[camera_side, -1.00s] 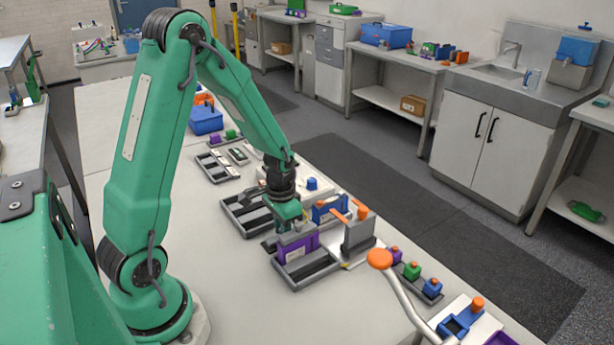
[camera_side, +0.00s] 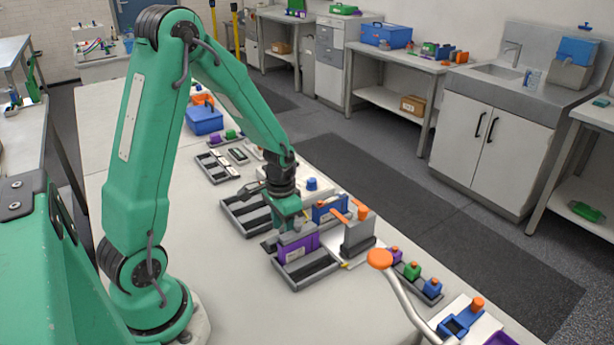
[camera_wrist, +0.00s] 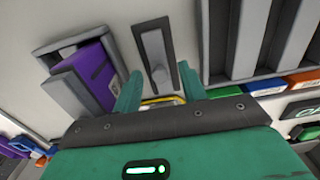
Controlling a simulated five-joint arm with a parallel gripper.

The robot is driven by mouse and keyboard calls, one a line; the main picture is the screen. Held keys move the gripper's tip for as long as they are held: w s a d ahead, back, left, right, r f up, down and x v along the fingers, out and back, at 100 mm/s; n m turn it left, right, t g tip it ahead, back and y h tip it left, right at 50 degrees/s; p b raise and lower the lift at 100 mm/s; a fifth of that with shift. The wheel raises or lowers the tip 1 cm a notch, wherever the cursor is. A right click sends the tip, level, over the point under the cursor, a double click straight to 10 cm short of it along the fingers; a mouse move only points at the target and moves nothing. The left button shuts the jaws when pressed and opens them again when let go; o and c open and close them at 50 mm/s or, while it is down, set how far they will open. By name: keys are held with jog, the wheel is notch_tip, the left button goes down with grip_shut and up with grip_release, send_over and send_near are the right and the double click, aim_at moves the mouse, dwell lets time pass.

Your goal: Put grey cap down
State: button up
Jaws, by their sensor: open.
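My gripper (camera_wrist: 160,90) is open, with its two green fingers apart and nothing seen between the tips. In the wrist view, a narrow grey piece that looks like the grey cap (camera_wrist: 155,55) lies in a dark rectangular holder (camera_wrist: 136,30), just beyond the fingertips. A purple block (camera_wrist: 95,72) stands in a grey tray to the left of it. In the side view, my gripper (camera_side: 288,222) is just above and behind the purple block (camera_side: 299,248). The grey cap cannot be made out clearly there.
A slotted grey tray (camera_side: 308,272) holds the purple block at its back end. Another slotted tray (camera_side: 240,215) is close behind my gripper. A grey stand with orange levers (camera_side: 358,235) is to the right.

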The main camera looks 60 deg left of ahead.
aim_at(282, 229)
notch_tip(282, 229, up, 11)
dwell(0.6)
dwell(0.5)
jog(key=s+d+r+t, duration=0.5)
jog(key=s+d+r, duration=0.5)
jog(key=r, duration=0.1)
jog(key=shift+s+d+r+t, duration=0.25)
jog(key=shift+s+t, duration=0.05)
